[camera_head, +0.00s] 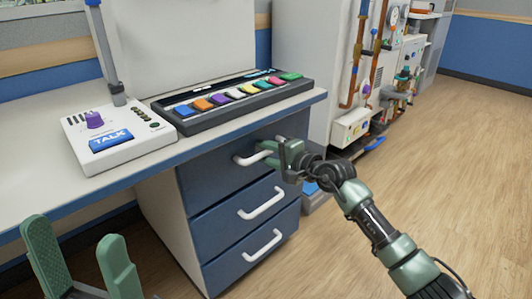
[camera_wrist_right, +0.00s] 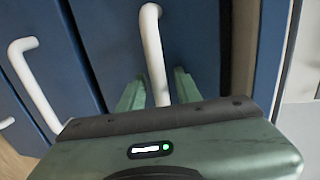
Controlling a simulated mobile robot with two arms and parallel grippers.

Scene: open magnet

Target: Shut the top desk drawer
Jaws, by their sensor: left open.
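The desk has a blue drawer stack. The top drawer (camera_head: 215,174) is at its upper end under the tabletop. Its front looks about level with the drawers below; a small gap cannot be ruled out. My right gripper (camera_head: 264,152) is at the top drawer's white handle (camera_head: 247,160). My left gripper (camera_head: 82,262) is open and empty at the lower left, in front of the desk and away from the drawers.
Two lower drawers have white handles, the middle (camera_head: 262,204) and the bottom (camera_head: 262,246). On the desk stand a white talk box (camera_head: 115,140) and a keyboard with coloured keys (camera_head: 235,98). Piped equipment (camera_head: 375,100) stands behind right. Wooden floor (camera_head: 450,190) is free at right.

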